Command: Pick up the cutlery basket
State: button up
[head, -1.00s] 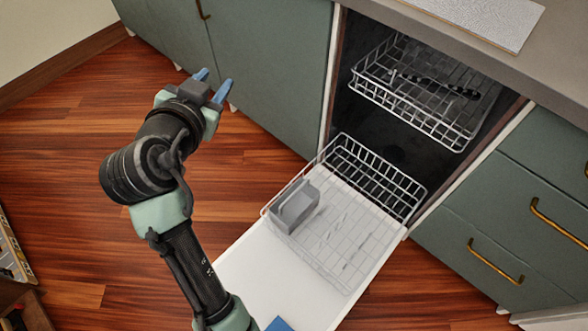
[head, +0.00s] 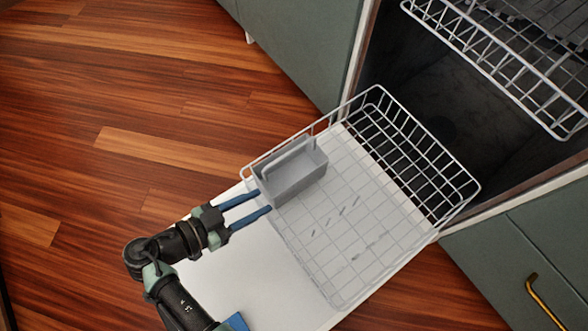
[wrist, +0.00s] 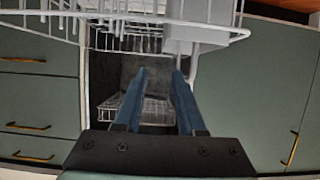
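The cutlery basket (head: 292,180) is a small grey box with a raised handle. It sits in the left front corner of the pulled-out lower dishwasher rack (head: 325,270). My gripper (head: 264,201) is open and empty, with its two blue fingers pointing at the basket's near end, close to the rack's edge. I cannot tell whether the fingertips touch anything. In the wrist view the open fingers (wrist: 159,72) show nothing between them, and a pale grey block, likely the basket (wrist: 190,35), is above and right of them.
The open dishwasher door (head: 225,285) lies flat under the rack. The upper rack (head: 500,70) stands above and behind it. Green cabinets (head: 530,235) flank the dishwasher. Wooden floor (head: 110,100) to the left is clear. A blue item (head: 236,322) is at the bottom edge.

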aim_at(297, 182)
jog(key=b+x, duration=0.2)
jog(key=x, duration=0.2)
jog(key=b+x, duration=0.2)
jog(key=x, duration=0.2)
jog(key=b+x, duration=0.2)
jog(key=x, duration=0.3)
jog(key=shift+w+a+f, duration=0.2)
jog(key=shift+a+f, duration=0.1)
jog(key=shift+a, duration=0.1)
grip_shut()
dwell(0.8)
